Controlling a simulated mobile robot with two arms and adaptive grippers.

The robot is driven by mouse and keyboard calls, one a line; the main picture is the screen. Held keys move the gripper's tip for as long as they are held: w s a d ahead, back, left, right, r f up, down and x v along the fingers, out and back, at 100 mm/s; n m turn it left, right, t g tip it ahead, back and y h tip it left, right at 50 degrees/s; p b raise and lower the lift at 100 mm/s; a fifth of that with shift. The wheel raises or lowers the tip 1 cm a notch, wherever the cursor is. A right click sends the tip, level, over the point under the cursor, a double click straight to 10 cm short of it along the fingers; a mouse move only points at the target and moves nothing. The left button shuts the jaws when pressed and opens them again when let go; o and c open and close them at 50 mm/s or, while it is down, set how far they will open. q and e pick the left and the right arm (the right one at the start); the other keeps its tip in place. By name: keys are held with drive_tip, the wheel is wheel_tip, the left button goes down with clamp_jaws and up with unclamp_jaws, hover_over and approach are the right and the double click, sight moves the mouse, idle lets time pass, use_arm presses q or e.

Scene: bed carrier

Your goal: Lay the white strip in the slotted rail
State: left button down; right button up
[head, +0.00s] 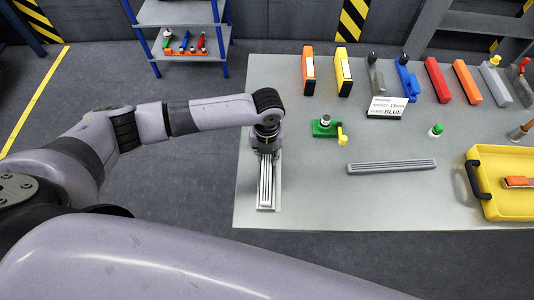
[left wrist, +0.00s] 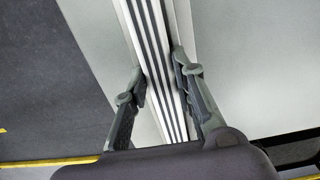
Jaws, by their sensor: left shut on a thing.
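A white strip (head: 265,188) with dark lengthwise grooves lies lengthwise toward the table's front edge in the head view. My left gripper (head: 266,148) points down over its far part. In the left wrist view, my left gripper (left wrist: 157,90) has one finger on each side of the white strip (left wrist: 150,45) and is shut on it. A wider pale plate (head: 276,203) shows beneath the strip; I cannot tell whether they touch. A grey slotted rail (head: 392,166) lies apart, to the right, on the table. My right gripper is not in view.
On the grey table (head: 310,200), a green part with a yellow knob (head: 326,128) stands right of my left gripper. A yellow tray (head: 510,206) is at the right. Several coloured blocks and a sign (head: 387,107) stand farther back. The front middle is clear.

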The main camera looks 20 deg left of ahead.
use_arm(q)
drive_tip(key=c, duration=1.2)
unclamp_jaws()
drive_tip(key=shift+c, duration=0.2)
wheel_tip(320, 180, up, 12)
